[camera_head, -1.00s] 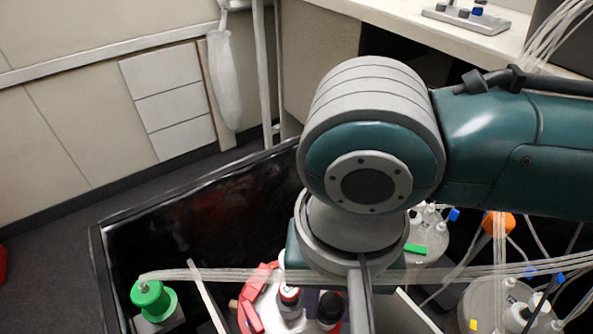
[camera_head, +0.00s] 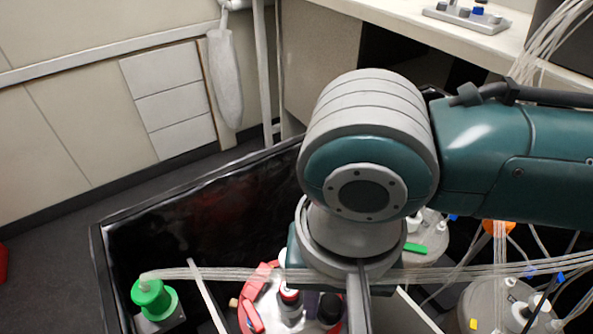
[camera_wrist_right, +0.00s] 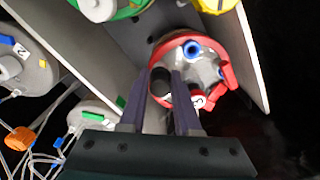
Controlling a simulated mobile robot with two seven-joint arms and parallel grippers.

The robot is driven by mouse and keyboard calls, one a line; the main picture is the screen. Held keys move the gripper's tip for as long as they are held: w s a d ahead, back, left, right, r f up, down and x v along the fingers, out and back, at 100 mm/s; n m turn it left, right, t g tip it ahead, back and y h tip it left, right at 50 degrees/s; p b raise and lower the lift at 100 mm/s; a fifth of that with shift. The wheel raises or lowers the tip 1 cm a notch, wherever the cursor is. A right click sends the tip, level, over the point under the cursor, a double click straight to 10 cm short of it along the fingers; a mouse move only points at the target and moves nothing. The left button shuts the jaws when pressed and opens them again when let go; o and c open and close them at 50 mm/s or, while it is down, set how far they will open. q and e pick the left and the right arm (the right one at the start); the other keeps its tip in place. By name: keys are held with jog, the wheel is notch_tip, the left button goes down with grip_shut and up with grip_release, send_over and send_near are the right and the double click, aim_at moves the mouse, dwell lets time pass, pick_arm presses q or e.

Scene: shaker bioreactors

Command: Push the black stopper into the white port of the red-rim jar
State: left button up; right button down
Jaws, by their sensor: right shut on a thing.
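The red-rim jar (camera_wrist_right: 205,68) shows in the right wrist view with a grey lid, a blue-ringed port, a red-and-white cap and a red clamp on its rim. My right gripper (camera_wrist_right: 160,84) is over the lid's left part, shut on the black stopper (camera_wrist_right: 160,80), which sits between its two dark fingers. The white port is not clearly seen; I cannot tell whether the stopper touches it. In the head view the jar's red rim (camera_head: 247,312) shows at the bottom, partly hidden by my right wrist. My left gripper is out of view.
A green-capped vessel (camera_head: 153,299) stands at the left of the dark tray. Clear tubes (camera_head: 230,274) run across above the jar. Other grey-lidded jars (camera_head: 485,300) with tubes stand at the right. Light divider plates (camera_wrist_right: 232,45) flank the red-rim jar.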

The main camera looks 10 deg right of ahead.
jog(key=shift+f, duration=0.3)
jog(key=c, duration=0.9)
grip_release()
jog(key=shift+c, duration=0.2)
jog(key=o, duration=0.4)
jog(key=shift+d, duration=0.1)
